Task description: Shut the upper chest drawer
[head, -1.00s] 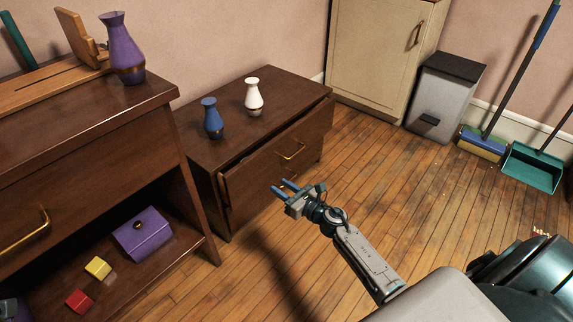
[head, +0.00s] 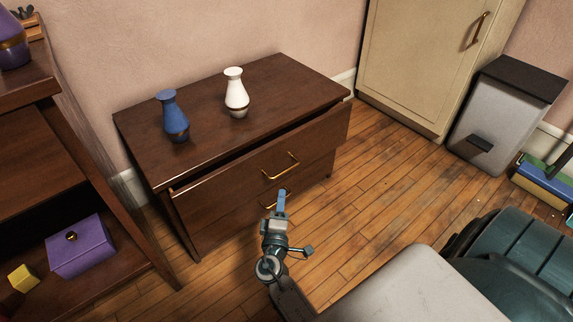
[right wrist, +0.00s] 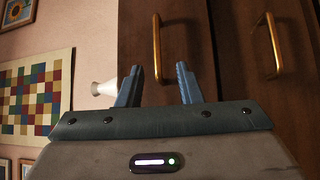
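The dark brown chest (head: 205,115) stands against the wall. Its upper drawer (head: 225,185) is pulled partly out, with a dark gap showing behind its front. The upper drawer's brass handle (head: 281,168) is left of centre in the right wrist view (right wrist: 157,50). The lower drawer's handle (right wrist: 272,45) is on the right there, and its front looks shut. My right gripper (head: 282,198) is in front of the chest, just below the upper handle in the head view. Its blue fingers (right wrist: 158,86) are apart with nothing between them. Contact with the drawer cannot be told. My left gripper is not in view.
A blue vase (head: 173,118) and a white vase (head: 236,92) stand on the chest top. An open shelf unit (head: 75,165) with a purple box (head: 80,247) is at left. A cream cabinet (head: 420,60) and a grey bin (head: 505,115) are at right. Wooden floor is clear before the chest.

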